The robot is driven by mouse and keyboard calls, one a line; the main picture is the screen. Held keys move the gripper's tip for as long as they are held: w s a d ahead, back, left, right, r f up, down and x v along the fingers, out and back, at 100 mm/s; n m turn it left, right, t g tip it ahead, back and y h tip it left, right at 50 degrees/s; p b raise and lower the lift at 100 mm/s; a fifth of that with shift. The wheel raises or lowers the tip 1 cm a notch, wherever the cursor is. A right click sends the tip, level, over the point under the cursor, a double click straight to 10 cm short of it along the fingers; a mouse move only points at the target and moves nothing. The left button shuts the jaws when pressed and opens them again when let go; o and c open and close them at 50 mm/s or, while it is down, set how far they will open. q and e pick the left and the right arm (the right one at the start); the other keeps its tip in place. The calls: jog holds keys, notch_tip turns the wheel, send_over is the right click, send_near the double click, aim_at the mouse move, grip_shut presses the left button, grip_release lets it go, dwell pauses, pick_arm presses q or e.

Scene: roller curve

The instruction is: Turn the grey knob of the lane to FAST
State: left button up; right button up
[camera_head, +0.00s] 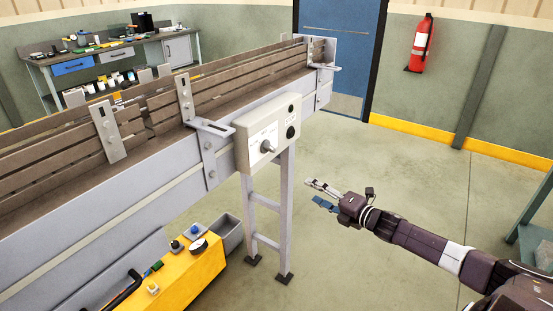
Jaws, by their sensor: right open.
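The grey knob (267,147) sits on the front of a pale control box (257,130) fixed to the side of the lane (130,195). Lettering around the knob is too small to read, so its setting cannot be told. A dark round button or dial (290,132) is to the right of the knob. My right gripper (314,193) is open and empty, to the right of and lower than the knob in the picture, apart from it. Its fingers point left toward the box. My left gripper is not in view.
A metal leg frame (285,215) stands under the box. A yellow cart (190,280) with small items and a grey bin (228,235) are below the lane. A workbench (105,60) is at the back left.

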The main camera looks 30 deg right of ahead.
jog(key=w+a+r+n+y, duration=0.2)
jog(key=a+r+n+y, duration=0.15)
jog(key=r+n, duration=0.45)
jog(key=y+b, duration=0.1)
send_near(273, 149)
jog(key=w, duration=0.1)
jog(key=shift+t, duration=0.3)
jog(key=shift+p+x, duration=0.95)
jog(key=shift+x, duration=2.7)
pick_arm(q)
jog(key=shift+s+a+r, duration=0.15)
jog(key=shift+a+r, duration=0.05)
pick_arm(e)
jog(key=shift+w+a+f, duration=0.25)
jog(key=shift+w+a, duration=0.1)
jog(key=c, duration=1.2)
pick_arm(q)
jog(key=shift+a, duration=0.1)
pick_arm(e)
jog(key=shift+o, duration=0.2)
